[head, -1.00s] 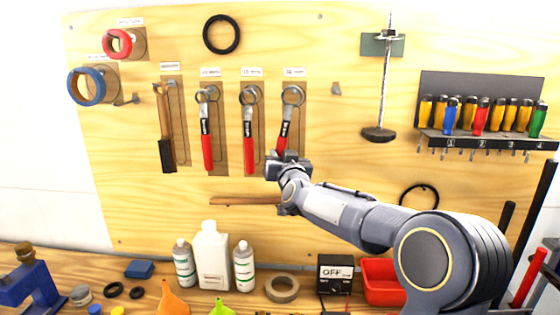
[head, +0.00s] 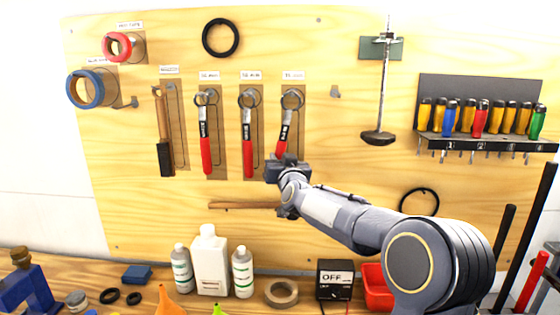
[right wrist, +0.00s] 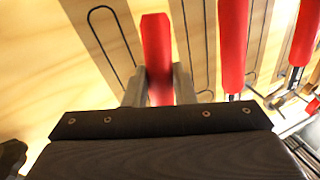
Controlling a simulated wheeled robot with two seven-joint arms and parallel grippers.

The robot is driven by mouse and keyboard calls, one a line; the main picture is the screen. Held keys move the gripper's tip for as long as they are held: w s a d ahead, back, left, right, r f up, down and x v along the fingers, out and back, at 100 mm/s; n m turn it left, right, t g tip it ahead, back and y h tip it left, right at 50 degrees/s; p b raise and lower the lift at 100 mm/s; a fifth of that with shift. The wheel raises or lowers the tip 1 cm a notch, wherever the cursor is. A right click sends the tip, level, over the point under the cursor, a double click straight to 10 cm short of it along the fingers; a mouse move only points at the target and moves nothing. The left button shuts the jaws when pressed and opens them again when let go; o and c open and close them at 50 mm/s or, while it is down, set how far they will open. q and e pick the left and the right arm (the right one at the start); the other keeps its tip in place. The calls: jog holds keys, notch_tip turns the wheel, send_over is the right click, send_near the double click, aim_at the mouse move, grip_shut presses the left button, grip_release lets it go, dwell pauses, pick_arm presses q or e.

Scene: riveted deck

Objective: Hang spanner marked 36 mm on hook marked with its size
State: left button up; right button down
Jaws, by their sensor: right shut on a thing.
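Three red-handled spanners are at the pegboard: a left one (head: 205,140), a middle one (head: 248,140) and a right one (head: 285,130). My right gripper (head: 284,160) is shut on the lower red handle of the right spanner. This spanner tilts, its ring end up at the hook under the rightmost label (head: 293,75); I cannot tell whether the ring is on the hook. In the right wrist view the held handle (right wrist: 157,50) stands between the fingers. The size labels are too small to read surely. My left gripper is out of view.
A hammer (head: 164,140) hangs left of the spanners, tape rolls (head: 85,88) further left. A screwdriver rack (head: 485,142) is at the right. A wooden strip (head: 240,205) is below the spanners. Bottles (head: 210,265) and a tape ring (head: 281,293) stand on the bench.

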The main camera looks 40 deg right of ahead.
jog(key=c, duration=1.1)
grip_release()
jog(key=shift+c, duration=0.2)
jog(key=s+a+f+n+g+y+b, duration=0.1)
jog(key=s+a+f+n+g+y, duration=0.1)
jog(key=s+a+f+y, duration=0.45)
jog(key=s+a+f+n+g+y+b, duration=0.15)
jog(key=s+a+f, duration=0.25)
jog(key=s+a, duration=0.7)
jog(key=s+a+f+g+y, duration=0.1)
jog(key=s+a+f+g, duration=0.1)
jog(key=s+f, duration=0.3)
jog(key=s+a+f+n+g+y, duration=0.1)
jog(key=s+a+f+g, duration=0.2)
jog(key=s, duration=0.6)
jog(key=s+a+f+g+y+p, duration=0.1)
jog(key=s+a+f+g, duration=0.2)
jog(key=s+f, duration=0.3)
jog(key=shift+s+a+f, duration=0.4)
jog(key=shift+a+f, duration=0.15)
jog(key=shift+f, duration=0.15)
